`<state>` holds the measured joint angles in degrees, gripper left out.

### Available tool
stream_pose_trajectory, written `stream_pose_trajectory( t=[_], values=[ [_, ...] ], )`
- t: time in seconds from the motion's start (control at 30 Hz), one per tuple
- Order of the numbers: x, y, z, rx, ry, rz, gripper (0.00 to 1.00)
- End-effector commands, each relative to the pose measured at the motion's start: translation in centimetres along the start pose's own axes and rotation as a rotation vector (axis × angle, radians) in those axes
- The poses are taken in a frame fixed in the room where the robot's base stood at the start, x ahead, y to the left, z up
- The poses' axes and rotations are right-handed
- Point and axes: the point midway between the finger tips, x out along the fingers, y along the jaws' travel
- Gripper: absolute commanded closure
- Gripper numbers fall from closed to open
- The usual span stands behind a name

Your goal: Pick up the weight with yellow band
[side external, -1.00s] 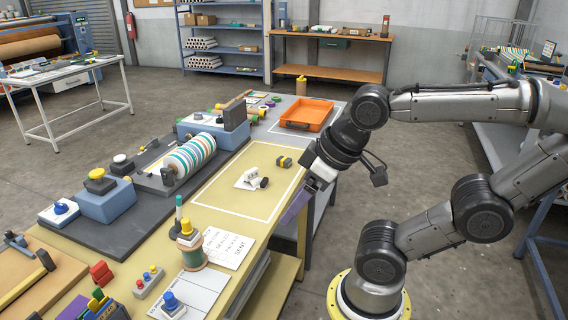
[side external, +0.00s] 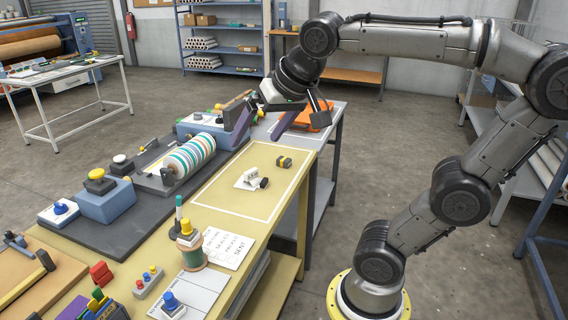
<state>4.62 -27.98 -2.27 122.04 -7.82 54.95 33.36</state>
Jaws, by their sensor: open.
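The weight with yellow band (side external: 284,162) is a small dark piece with a yellow stripe, lying near the far right of the white-outlined area on the yellow bench. My gripper (side external: 255,142) is open and empty, with its purple fingers spread wide. In the picture it appears above and left of the weight, near the far edge of the outlined area. Its exact height over the bench cannot be told.
A second dark weight (side external: 264,183) stands by a white card or block inside the outlined area (side external: 225,198). A striped roller (side external: 190,155) and press are to the left. My arm partly hides the orange tray (side external: 318,120) behind. The outlined area's near part is clear.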

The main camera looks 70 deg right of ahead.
Motion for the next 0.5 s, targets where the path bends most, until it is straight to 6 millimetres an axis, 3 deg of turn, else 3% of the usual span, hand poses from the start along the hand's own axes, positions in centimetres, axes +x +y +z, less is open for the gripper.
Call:
stream_pose_trajectory(
  t=[0.1,0.27,0.5],
  values=[
    [1.2,-0.1,-5.2,0.142,0.019,0.064,0.00],
    [3.9,1.0,-11.9,0.330,0.048,0.157,0.00],
    [10.2,5.7,-20.1,0.575,0.081,0.301,0.00]
  ],
)
